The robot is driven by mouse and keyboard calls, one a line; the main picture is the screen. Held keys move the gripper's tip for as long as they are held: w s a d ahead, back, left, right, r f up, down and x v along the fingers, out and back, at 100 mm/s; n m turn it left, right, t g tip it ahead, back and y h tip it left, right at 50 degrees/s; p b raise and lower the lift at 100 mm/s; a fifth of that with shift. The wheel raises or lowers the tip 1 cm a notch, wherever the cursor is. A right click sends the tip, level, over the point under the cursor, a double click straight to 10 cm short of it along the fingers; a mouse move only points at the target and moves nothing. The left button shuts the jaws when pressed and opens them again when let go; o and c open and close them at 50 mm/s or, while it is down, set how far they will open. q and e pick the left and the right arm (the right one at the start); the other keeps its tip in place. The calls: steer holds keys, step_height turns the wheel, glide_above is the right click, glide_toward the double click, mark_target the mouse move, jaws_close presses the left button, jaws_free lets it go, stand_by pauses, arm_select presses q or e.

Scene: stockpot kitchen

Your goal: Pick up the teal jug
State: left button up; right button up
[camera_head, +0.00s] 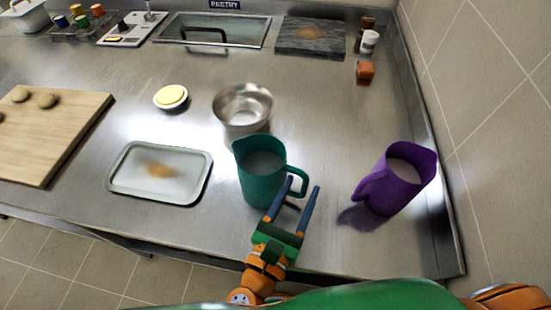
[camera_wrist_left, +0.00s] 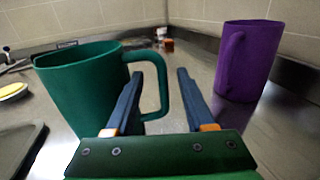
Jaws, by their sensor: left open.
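The teal jug (camera_head: 259,172) stands upright on the steel counter, near its front edge, with its handle pointing right. My left gripper (camera_head: 294,189) is open at the jug's handle side. In the head view its left finger overlaps the handle. In the left wrist view the jug (camera_wrist_left: 88,95) fills the left side, with its handle (camera_wrist_left: 158,82) just beyond the left finger. Whether a finger touches the handle I cannot tell. My right gripper is not in view.
A purple jug (camera_head: 397,180) stands to the right; it also shows in the left wrist view (camera_wrist_left: 245,60). A metal bowl (camera_head: 243,105) is just behind the teal jug. A metal tray (camera_head: 190,180) lies left. A tiled wall (camera_head: 500,110) bounds the counter's right side.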

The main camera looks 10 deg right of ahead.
arm_select(q)
steer(key=x, duration=0.6)
steer(key=shift+d+p, duration=0.2)
steer(key=shift+p, duration=0.25)
steer(key=shift+a+r, duration=0.1)
steer(key=shift+r, duration=0.05)
jaws_close()
steer(key=shift+r, duration=0.1)
stand_by(0.5)
